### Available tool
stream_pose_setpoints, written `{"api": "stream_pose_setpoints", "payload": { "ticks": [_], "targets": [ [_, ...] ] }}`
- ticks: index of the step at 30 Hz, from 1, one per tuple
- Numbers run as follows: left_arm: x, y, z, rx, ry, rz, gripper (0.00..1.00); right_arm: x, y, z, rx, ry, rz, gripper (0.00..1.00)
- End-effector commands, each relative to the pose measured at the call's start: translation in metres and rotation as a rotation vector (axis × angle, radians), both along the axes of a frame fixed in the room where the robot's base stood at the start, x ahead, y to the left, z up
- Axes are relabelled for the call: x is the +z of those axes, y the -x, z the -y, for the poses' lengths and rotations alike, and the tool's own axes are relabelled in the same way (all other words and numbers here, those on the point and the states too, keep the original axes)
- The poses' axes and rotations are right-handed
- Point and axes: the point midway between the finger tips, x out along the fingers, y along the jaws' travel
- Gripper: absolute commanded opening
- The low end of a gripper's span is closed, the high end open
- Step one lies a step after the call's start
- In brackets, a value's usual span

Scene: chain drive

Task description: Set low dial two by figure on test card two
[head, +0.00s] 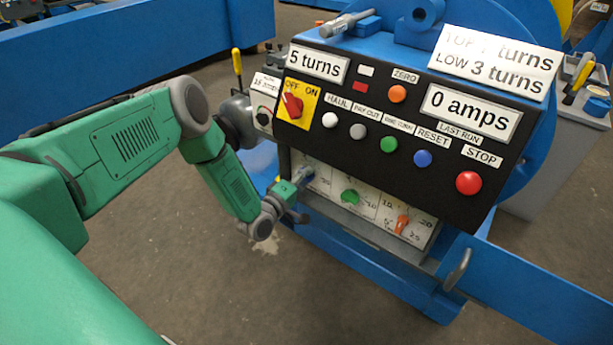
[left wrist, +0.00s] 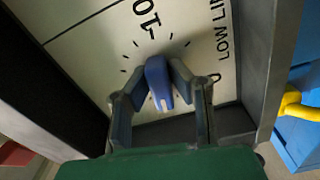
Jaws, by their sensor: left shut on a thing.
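My left gripper (head: 301,180) reaches under the black console to the left end of the white low panel. In the left wrist view, the fingers (left wrist: 165,88) are shut on a blue dial knob (left wrist: 158,84), one on each side. Tick marks ring the knob, and lettering beginning "LOW LI" is partly cut off. A green dial (head: 349,196) and an orange dial (head: 403,224) sit further right on the same panel. A white card (head: 496,62) at the top right reads "LOW 3 turns", with its upper line partly unclear. My right gripper is not in view.
The console (head: 400,130) overhangs the low panel, with several buttons and a red switch (head: 292,104) on yellow. Displays read "5 turns" (head: 317,64) and "0 amps" (head: 470,110). A grey hook handle (head: 457,270) stands at the right. Floor to the left is open.

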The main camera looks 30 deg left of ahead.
Motion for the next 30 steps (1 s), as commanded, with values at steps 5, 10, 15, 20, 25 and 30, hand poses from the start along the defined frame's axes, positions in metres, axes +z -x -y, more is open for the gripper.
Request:
{"api": "stream_pose_setpoints", "payload": {
  "ticks": [5,10,15,20,25,30],
  "targets": [
    [-0.0071,0.0041,0.0021,-0.006,-0.062,-0.013,0.0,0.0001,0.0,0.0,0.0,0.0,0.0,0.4],
    [-0.0079,0.0045,0.0023,-0.007,-0.091,-0.011,0.0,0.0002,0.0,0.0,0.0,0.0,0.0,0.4],
    [-0.0084,0.0048,0.0024,-0.008,-0.098,-0.012,0.0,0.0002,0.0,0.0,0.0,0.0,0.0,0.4],
    [-0.0086,0.0049,0.0026,-0.007,-0.097,-0.013,0.0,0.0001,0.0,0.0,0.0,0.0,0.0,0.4],
    [-0.0082,0.0048,0.0026,-0.008,-0.097,-0.012,0.36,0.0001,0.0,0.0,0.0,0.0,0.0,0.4],
    [-0.0048,0.0031,0.0017,-0.005,-0.097,-0.004,0.36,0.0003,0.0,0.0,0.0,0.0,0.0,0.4]
  ]
}}
